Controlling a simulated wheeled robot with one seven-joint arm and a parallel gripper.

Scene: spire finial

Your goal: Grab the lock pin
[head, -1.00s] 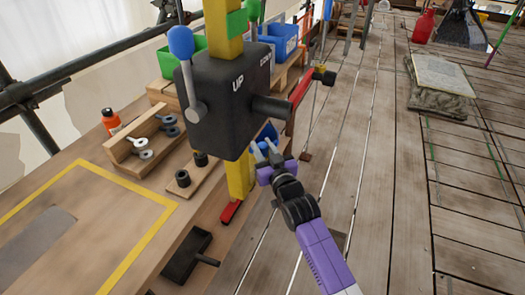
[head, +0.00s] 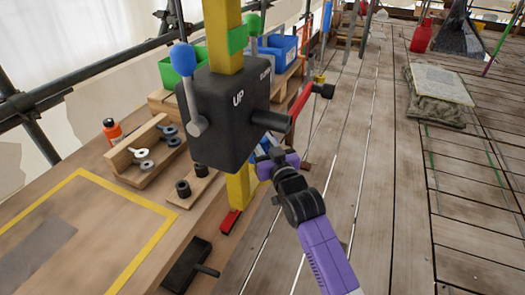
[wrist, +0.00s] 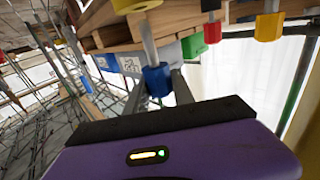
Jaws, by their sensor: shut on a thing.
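My gripper (head: 262,153) is beside the yellow post (head: 238,190), below and right of the black box (head: 228,115) marked UP. In the wrist view, a blue block-shaped head on a grey shaft (wrist: 157,80) sits between the two grey fingers of my gripper (wrist: 158,90). I take it for the lock pin, though no label shows. My gripper is shut on it. In the head view, the gripper and box hide most of the pin. Whether it is still seated in anything cannot be told.
A black stub (head: 270,121) and a red bar (head: 300,103) stick out just above my gripper. A blue-knobbed lever (head: 187,85) is on the box's left. The wooden bench (head: 85,215) fills the left.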

